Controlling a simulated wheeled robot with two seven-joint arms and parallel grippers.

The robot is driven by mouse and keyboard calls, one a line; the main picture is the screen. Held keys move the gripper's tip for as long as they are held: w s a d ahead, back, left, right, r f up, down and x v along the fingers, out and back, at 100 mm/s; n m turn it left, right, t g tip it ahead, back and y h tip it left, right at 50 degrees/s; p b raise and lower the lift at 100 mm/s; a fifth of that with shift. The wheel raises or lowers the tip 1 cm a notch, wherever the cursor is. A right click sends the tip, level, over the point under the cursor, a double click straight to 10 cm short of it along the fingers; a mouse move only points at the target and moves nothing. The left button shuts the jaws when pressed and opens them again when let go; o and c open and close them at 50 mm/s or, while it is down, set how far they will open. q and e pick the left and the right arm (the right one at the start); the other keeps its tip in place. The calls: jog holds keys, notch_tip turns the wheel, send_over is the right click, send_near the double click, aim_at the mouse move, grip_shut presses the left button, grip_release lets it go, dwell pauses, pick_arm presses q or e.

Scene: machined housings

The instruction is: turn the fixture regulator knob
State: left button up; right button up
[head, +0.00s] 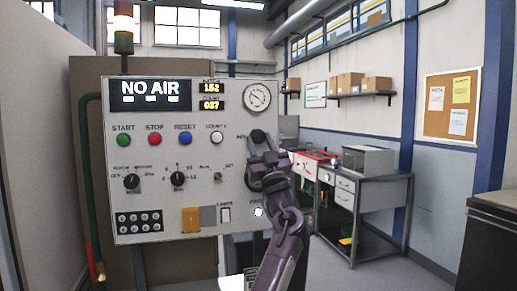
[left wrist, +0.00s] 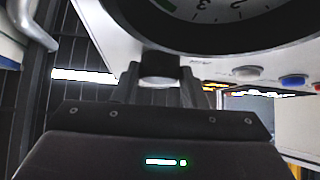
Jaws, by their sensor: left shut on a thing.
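The regulator knob (head: 258,135) is a dark round knob on the right edge of the light grey control panel (head: 200,160), below the round gauge (head: 260,96). My left gripper (head: 261,148) is at the knob and covers its lower part. In the left wrist view the fingers (left wrist: 160,90) are shut on the knob (left wrist: 160,65), which shows as a short dark piece between them below the large gauge (left wrist: 225,15). The knob's turn angle cannot be read. My right gripper is not in view.
The panel display (head: 150,95) reads NO AIR. Green, red, blue and white buttons (head: 185,139) and two selector knobs (head: 177,179) sit left of my gripper. A grey workbench (head: 350,190) stands behind at the right. The floor right of my arm looks clear.

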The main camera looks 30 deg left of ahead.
pick_arm(q)
jog(key=n+g, duration=0.1)
jog(key=n+g+y, duration=0.1)
jog(key=n+g, duration=0.1)
jog(key=shift+w+d+r+n, duration=0.1)
jog(key=shift+w+d+n, duration=0.1)
jog(key=shift+w+n, duration=0.1)
jog(key=shift+r+n+g+y+p, duration=0.1)
jog(key=shift+n+g+y+p, duration=0.3)
jog(key=shift+n+g, duration=0.95)
jog(key=shift+n+g+y+p, duration=0.2)
jog(key=shift+n+g+p, duration=0.35)
jog(key=shift+n+g, duration=0.8)
jog(key=shift+n, duration=0.3)
jog(key=o, duration=1)
jog(key=shift+c, duration=0.2)
